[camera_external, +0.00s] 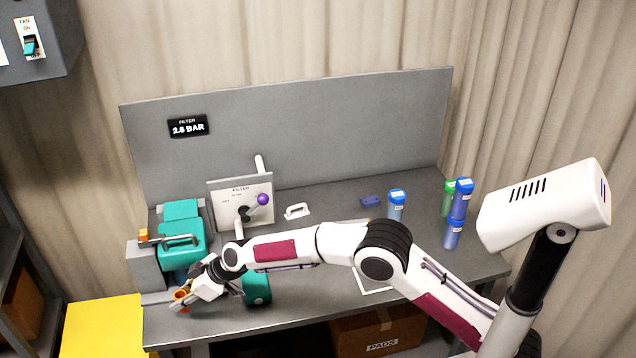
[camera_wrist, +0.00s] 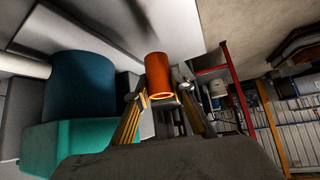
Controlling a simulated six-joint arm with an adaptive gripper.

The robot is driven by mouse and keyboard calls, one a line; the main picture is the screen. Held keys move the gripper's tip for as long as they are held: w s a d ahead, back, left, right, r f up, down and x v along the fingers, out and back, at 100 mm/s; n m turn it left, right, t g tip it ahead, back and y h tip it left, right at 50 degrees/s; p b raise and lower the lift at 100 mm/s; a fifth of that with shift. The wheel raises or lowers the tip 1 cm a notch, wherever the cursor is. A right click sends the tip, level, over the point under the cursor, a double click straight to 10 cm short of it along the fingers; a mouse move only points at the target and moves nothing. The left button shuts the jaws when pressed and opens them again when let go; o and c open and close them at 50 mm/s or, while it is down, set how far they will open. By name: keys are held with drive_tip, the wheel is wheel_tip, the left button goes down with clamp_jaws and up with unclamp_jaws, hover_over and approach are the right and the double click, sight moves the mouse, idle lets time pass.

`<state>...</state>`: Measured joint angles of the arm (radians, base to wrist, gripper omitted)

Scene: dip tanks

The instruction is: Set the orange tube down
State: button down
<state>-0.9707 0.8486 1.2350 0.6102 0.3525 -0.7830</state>
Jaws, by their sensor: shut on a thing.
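The orange tube (camera_wrist: 158,78) is held between the fingers of my gripper (camera_wrist: 165,110) in the wrist view, with its round open end towards the camera. In the external view my gripper (camera_external: 188,294) is at the left front of the grey bench, and a small orange part of the tube (camera_external: 180,296) shows at the fingertips. Whether the tube touches the bench cannot be told. The arm hides part of the area around it.
A teal machine (camera_external: 182,240) stands close behind my gripper, and a teal cylinder (camera_external: 257,287) lies to its right. A filter panel (camera_external: 228,194) with a purple-knobbed lever stands behind. Blue tubes (camera_external: 453,234) and a green tube (camera_external: 447,200) stand at the right. The front bench strip (camera_external: 300,313) is clear.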

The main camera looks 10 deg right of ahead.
sight(189, 306)
drive_tip(key=shift+f, duration=1.9)
drive_tip(key=shift+f, duration=0.15)
drive_tip(key=c, duration=1.7)
unclamp_jaws()
drive_tip(key=shift+d, duration=0.1)
drive_tip(key=shift+v, duration=1.15)
drive_tip(key=shift+s+v, duration=0.15)
drive_tip(key=shift+v, duration=0.6)
drive_tip(key=shift+s+v, duration=0.15)
drive_tip(key=shift+v, duration=1.7)
drive_tip(key=shift+s, duration=0.1)
